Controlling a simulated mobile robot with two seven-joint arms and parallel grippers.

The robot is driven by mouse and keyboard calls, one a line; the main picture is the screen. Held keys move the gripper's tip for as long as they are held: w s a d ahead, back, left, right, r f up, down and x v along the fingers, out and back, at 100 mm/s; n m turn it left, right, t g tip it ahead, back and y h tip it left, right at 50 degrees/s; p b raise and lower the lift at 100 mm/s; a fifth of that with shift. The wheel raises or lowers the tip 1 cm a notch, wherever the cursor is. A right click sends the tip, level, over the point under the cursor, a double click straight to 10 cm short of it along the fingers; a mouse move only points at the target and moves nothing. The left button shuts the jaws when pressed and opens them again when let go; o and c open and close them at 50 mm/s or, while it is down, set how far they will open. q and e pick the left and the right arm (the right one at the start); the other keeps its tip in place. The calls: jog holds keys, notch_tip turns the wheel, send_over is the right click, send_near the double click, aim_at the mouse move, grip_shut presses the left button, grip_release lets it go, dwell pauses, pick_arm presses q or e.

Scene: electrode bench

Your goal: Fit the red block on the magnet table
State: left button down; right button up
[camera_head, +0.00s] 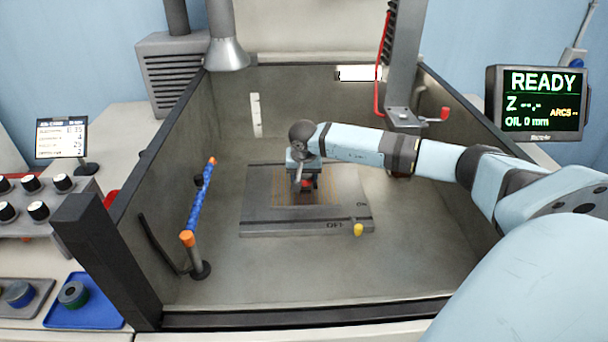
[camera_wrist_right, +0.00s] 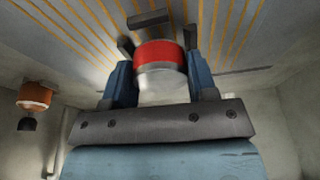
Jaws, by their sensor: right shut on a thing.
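The magnet table (camera_head: 260,215) is a flat grey plate with thin copper-coloured lines, lying on the tank floor. My right gripper (camera_head: 306,184) is over the middle of it, pointing down. Its jaws are shut on the red block (camera_head: 308,182), of which only a small part shows in the head view. In the right wrist view the red block (camera_wrist_right: 160,54) has a red band above a pale metal part and sits between the blue fingers of the right gripper (camera_wrist_right: 160,75). Dark stop bars (camera_wrist_right: 147,19) on the lined plate are close to the block. I cannot tell whether block and plate touch. My left gripper is not in view.
Tank walls (camera_head: 185,150) surround the plate. A blue hose with orange ends (camera_head: 207,185) stands left of it. A yellow knob (camera_head: 358,230) is at the plate's front right. A grey column (camera_head: 402,70) hangs behind. The tank floor in front is clear.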

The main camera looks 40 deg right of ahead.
jog(key=shift+f+b, duration=0.3)
jog(key=shift+f, duration=0.1)
jog(key=o, duration=1.6)
jog(key=shift+o, duration=0.2)
jog(key=shift+r+p, duration=1.6)
jog(key=shift+r, duration=1.4)
